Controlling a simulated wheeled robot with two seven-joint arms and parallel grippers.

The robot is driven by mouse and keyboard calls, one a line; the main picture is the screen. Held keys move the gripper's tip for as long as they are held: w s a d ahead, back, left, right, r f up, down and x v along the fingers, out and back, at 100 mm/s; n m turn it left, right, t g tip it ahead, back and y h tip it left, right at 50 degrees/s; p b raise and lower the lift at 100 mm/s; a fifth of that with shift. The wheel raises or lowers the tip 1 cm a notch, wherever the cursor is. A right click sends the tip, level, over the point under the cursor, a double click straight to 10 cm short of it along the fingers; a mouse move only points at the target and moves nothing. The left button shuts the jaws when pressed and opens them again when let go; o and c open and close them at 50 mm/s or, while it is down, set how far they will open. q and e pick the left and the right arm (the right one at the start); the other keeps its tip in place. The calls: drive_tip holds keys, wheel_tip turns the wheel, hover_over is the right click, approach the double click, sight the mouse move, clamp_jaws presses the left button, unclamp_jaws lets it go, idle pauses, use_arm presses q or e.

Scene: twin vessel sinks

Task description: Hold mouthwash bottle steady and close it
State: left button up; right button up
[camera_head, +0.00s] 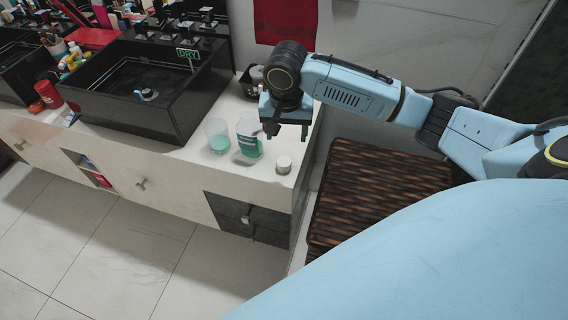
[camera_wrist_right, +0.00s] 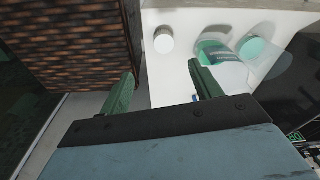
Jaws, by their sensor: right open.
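The mouthwash bottle (camera_head: 249,146), clear with teal liquid, stands on the counter near its right end. It also shows in the right wrist view (camera_wrist_right: 230,70), beside the right-hand finger. A white round cap (camera_head: 283,164) lies apart from the bottle, on the counter to its right; the right wrist view shows it too (camera_wrist_right: 164,40). My right gripper (camera_head: 286,131) is open and empty, with its fingers (camera_wrist_right: 163,85) pointing down beyond and right of the bottle. I cannot tell whether a finger touches the bottle. My left gripper is out of view.
A glass with teal liquid (camera_head: 217,138) stands just left of the bottle. A black vessel sink (camera_head: 150,117) is farther left. A dark container (camera_head: 250,80) stands behind. A brown woven hamper (camera_head: 375,185) is beside the counter's right end. Counter front near the cap is clear.

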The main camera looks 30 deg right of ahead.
drive_tip(key=shift+d+r, duration=0.1)
use_arm(q)
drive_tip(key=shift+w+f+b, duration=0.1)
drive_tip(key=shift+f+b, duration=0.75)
drive_tip(key=shift+b, duration=0.05)
use_arm(e)
hover_over(284, 161)
drive_tip(key=s, duration=0.1)
wheel_tip(284, 161, down, 8)
drive_tip(key=shift+s+f, duration=0.1)
drive_tip(key=shift+s, duration=0.05)
drive_tip(key=f, duration=0.2)
drive_tip(key=w+f+b, duration=0.1)
drive_tip(key=f, duration=0.1)
drive_tip(key=shift+f, duration=0.1)
drive_tip(key=shift+w+f+b, duration=0.1)
drive_tip(key=shift+f+b, duration=0.2)
drive_tip(key=shift+f, duration=0.1)
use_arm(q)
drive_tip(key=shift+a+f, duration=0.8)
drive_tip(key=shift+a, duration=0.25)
use_arm(e)
drive_tip(key=shift+c, duration=0.3)
